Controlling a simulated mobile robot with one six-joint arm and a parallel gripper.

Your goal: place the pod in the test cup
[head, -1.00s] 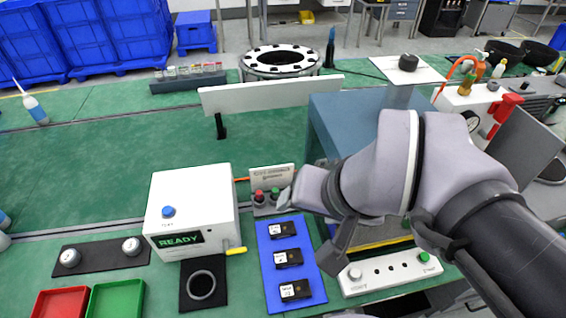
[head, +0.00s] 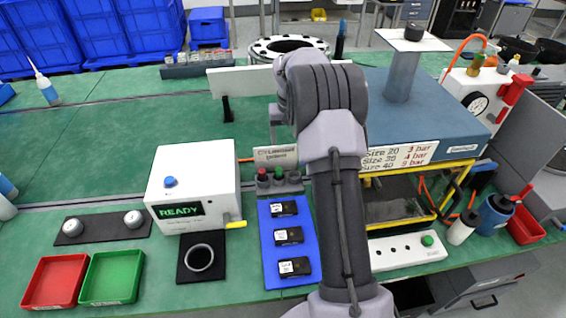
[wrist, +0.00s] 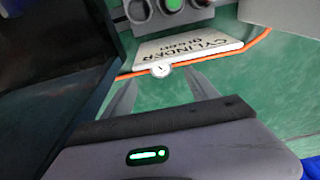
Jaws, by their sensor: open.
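Two round whitish pieces, which look like pods, sit on a black strip (head: 101,228) at the left: a left one (head: 73,227) and a right one (head: 133,219). A round ring-shaped cup (head: 199,257) stands on a black square plate in front of the white READY box (head: 194,188); it looks empty.
A blue mat (head: 271,238) holds several black modules. Red (head: 55,282) and green (head: 112,278) trays stand at the front left. A blue press-like unit (head: 440,118) is at the right. The green bench left of the white box is largely clear.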

